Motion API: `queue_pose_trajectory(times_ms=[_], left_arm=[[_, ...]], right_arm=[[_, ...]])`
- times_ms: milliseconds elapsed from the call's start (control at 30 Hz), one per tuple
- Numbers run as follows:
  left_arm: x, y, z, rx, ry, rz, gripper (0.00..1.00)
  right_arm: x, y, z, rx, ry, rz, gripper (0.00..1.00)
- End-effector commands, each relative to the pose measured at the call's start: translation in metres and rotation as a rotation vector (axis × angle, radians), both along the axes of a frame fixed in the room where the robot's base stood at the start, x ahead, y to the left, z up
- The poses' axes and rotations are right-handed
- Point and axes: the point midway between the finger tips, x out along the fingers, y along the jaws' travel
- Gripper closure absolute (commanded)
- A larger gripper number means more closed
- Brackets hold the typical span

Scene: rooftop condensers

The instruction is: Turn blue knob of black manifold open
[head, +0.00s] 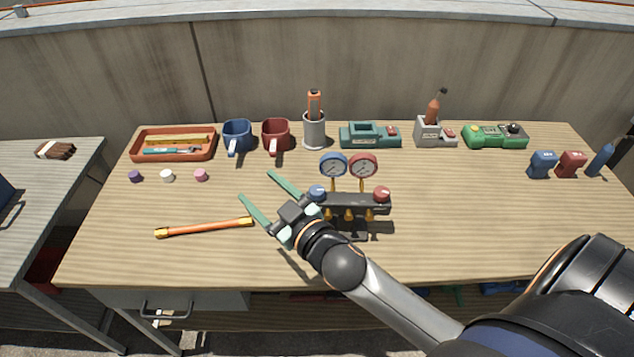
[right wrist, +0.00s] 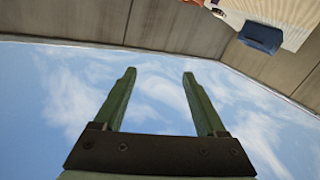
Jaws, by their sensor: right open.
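The black manifold (head: 350,203) stands mid-table with a blue gauge (head: 333,166) and a red gauge (head: 363,166) on top. Its blue knob (head: 317,193) is at its left end and its red knob (head: 381,194) at its right end. Brass fittings show along its front. My right gripper (head: 262,191) is open, its green fingers pointing to the upper left, left of the manifold. Its body overlaps the manifold's left end in the head view; I cannot tell if they touch. In the right wrist view the fingers (right wrist: 160,85) are apart with only sky between them. My left gripper is not in view.
An orange bar (head: 204,227) lies left of my gripper. Small caps, an orange tray (head: 173,157), blue mug (head: 237,136), red mug (head: 276,136) and grey cup (head: 314,131) stand behind. A teal device (head: 370,135) is behind the gauges.

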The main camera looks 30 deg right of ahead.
Motion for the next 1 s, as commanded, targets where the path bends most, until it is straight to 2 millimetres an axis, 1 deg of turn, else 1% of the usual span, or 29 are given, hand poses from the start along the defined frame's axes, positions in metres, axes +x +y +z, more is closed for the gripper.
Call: queue_pose_trajectory(times_ms=[33, 67, 100, 167, 200, 233, 300, 367, 400, 433, 467, 500, 533, 567, 600, 667, 700, 767, 800, 867, 900, 1000], left_arm=[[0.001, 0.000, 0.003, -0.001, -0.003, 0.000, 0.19], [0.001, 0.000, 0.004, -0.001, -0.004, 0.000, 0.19], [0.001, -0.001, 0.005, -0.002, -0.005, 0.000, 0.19], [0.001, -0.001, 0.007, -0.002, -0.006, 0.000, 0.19], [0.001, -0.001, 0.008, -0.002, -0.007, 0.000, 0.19], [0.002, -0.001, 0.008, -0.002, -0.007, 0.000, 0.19], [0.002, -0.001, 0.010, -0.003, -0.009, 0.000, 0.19], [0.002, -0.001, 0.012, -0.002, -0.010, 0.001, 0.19], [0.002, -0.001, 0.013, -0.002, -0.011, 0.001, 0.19], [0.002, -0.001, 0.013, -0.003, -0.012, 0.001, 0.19], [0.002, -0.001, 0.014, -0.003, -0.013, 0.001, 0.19], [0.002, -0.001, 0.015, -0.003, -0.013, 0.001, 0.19], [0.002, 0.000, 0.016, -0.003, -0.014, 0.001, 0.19], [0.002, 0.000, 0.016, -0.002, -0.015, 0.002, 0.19], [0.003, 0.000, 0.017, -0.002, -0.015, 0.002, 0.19], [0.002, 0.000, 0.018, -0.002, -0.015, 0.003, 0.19], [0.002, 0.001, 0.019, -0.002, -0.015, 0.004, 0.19], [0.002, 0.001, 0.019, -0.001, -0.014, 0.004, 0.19], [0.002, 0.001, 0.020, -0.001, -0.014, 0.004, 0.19], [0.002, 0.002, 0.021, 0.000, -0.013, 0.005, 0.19], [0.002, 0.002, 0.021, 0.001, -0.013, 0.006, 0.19], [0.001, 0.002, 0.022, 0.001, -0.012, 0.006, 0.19]], right_arm=[[0.013, 0.015, 0.036, -0.022, -0.137, 0.072, 0.27], [0.017, 0.025, 0.055, -0.034, -0.215, 0.121, 0.27], [0.019, 0.041, 0.078, -0.055, -0.310, 0.196, 0.27], [0.017, 0.065, 0.107, -0.094, -0.439, 0.321, 0.27], [0.013, 0.081, 0.121, -0.128, -0.511, 0.411, 0.27], [0.009, 0.094, 0.130, -0.155, -0.558, 0.482, 0.27], [-0.003, 0.120, 0.141, -0.235, -0.643, 0.657, 0.27], [-0.013, 0.138, 0.142, -0.317, -0.683, 0.812, 0.27], [-0.020, 0.147, 0.138, -0.379, -0.692, 0.915, 0.27], [-0.024, 0.153, 0.133, -0.430, -0.688, 0.991, 0.27], [-0.027, 0.156, 0.126, -0.483, -0.677, 1.065, 0.27], [-0.030, 0.157, 0.115, -0.558, -0.646, 1.160, 0.27], [-0.032, 0.156, 0.107, -0.616, -0.614, 1.227, 0.27], [-0.032, 0.152, 0.097, -0.677, -0.572, 1.291, 0.27], [-0.031, 0.144, 0.084, -0.760, -0.501, 1.366, 0.27], [-0.027, 0.124, 0.065, -0.886, -0.369, 1.459, 0.27], [-0.022, 0.106, 0.055, -0.969, -0.263, 1.505, 0.27], [-0.013, 0.074, 0.042, -1.086, -0.082, 1.545, 0.27], [-0.008, 0.050, 0.038, -1.154, 0.046, 1.554, 0.27], [0.000, 0.012, 0.036, -1.240, 0.237, 1.542, 0.27], [0.003, -0.012, 0.037, -1.284, 0.361, 1.521, 0.27], [0.008, -0.064, 0.047, -1.356, 0.622, 1.444, 0.27]])
